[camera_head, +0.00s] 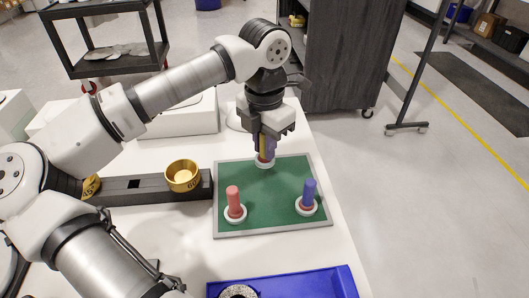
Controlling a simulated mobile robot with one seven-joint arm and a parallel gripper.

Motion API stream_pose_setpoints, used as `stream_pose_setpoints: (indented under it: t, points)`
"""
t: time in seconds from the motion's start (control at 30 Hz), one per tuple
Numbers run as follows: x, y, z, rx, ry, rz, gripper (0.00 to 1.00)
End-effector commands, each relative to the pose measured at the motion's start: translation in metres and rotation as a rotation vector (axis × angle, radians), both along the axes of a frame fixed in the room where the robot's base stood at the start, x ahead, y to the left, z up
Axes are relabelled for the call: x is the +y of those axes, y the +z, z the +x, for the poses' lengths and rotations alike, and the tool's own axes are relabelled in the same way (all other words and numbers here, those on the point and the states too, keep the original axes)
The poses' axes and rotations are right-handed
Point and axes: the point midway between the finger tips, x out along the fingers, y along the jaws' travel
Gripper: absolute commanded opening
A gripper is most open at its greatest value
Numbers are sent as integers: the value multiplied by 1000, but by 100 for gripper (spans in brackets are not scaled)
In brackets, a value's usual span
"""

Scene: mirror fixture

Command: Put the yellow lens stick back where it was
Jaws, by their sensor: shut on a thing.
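My gripper (267,148) points down over the back of the green board (270,195) and is shut on the yellow lens stick (263,145). The fingers hide part of the stick. Its lower end is at or just above a white ring holder (264,163); I cannot tell if it is seated. A red stick (233,196) stands upright in a white ring at the front left of the board. A blue stick (309,190) stands upright in a white ring at the right.
A gold cup (182,175) sits on a dark rail (140,188) left of the board. A blue tray (320,284) with a round grey part lies at the table's front. A dark cabinet (350,55) stands behind the table. The board's middle is clear.

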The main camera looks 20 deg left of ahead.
Motion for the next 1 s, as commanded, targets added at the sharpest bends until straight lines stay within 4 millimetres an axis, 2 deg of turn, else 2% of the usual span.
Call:
stream_pose_setpoints:
  t: [0.2, 0.6, 0.63, 0.77, 1.0]
  points:
    - [0, -30, 0, 2, -1, -1, 0]
    - [0, -36, 0, 0, 0, 0, 0]
    - [0, -35, 0, 0, 0, 0, 23]
    - [0, -34, 0, 0, 0, 0, 40]
    - [0, -34, 0, 0, 0, 0, 41]
